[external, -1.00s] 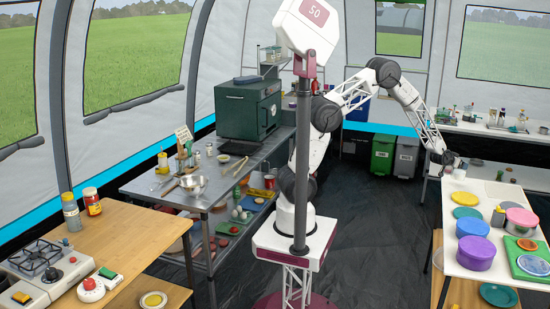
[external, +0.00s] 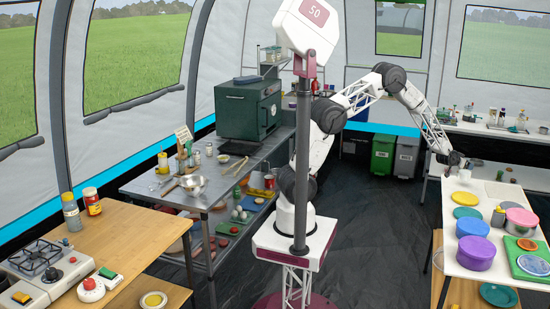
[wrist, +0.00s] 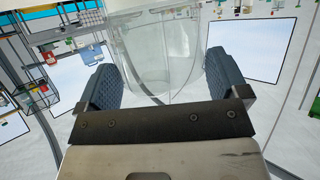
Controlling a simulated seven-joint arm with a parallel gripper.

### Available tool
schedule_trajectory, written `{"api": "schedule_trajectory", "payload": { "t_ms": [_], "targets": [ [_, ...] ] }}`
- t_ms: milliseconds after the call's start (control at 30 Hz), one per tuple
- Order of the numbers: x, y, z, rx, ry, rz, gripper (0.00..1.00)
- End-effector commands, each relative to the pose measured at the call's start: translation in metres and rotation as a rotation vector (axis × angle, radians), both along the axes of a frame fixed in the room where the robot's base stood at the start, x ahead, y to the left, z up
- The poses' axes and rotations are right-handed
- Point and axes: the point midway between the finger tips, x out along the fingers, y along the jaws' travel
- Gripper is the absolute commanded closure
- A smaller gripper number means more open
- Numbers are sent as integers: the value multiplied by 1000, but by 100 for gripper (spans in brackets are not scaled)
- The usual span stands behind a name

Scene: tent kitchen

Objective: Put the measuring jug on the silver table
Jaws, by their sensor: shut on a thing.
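The measuring jug (wrist: 160,45) is a clear, see-through vessel. In the wrist view it sits between the two blue-grey ridged fingers of my gripper (wrist: 160,88), which is shut on it. In the external view my gripper (external: 459,163) is over the left far end of the white table on the right; the jug is too small and clear to make out surely there. The silver table (external: 220,181) stands on the left of my base, with a metal bowl, a pan, bottles and a green oven on it.
The white table (external: 456,262) carries coloured round lids, a purple tub (external: 475,253) and a green board (external: 528,262). A wooden table with a stove (external: 40,262) is at the front left. Green and grey bins (external: 383,155) stand at the back. Dark floor lies between the tables.

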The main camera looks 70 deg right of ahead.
Motion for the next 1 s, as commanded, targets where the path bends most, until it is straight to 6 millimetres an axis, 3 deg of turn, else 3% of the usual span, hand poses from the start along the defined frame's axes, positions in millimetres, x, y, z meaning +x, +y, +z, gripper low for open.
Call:
{"api": "schedule_trajectory", "payload": {
  "t_ms": [300, 800, 833, 1000],
  "targets": [
    [0, 0, -28, -1, -1, 0, 59],
    [0, 0, -32, 0, 0, 0, 59],
    [0, 0, -33, 1, -1, 0, 3],
    [0, 0, -33, 0, 0, 0, 0]
  ]
}}
